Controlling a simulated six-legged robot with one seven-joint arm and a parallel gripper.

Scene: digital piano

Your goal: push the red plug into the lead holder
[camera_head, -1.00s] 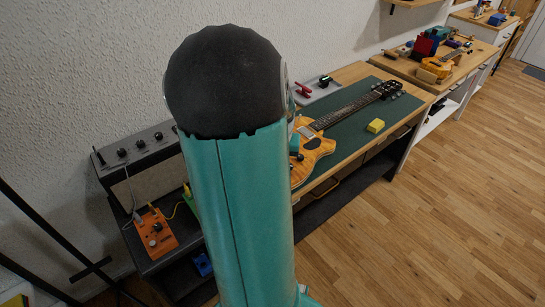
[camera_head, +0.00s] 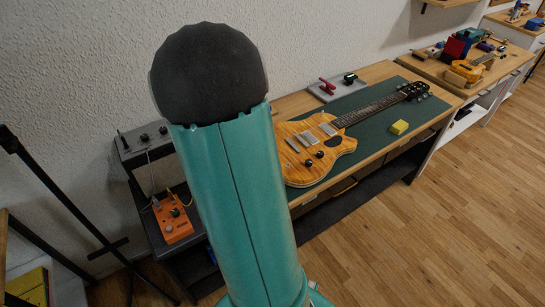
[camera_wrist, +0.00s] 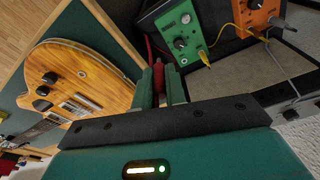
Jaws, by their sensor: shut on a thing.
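In the wrist view my gripper (camera_wrist: 160,92) is shut on the red plug (camera_wrist: 158,76), which shows as a narrow red strip between the two teal fingers. A thin red lead (camera_wrist: 152,47) runs up from near the fingers, beside the green pedal. The plug's tip is hidden. I cannot make out the lead holder with certainty in either view. In the head view my own arm hides the gripper and the plug.
An orange guitar (camera_head: 308,150) lies on a green mat (camera_head: 378,122) with a yellow block (camera_head: 399,127). A grey tray (camera_head: 345,92) stands behind it. The wrist view shows a green pedal (camera_wrist: 186,40), an orange pedal (camera_wrist: 262,14) and an amplifier (camera_wrist: 235,83) close by.

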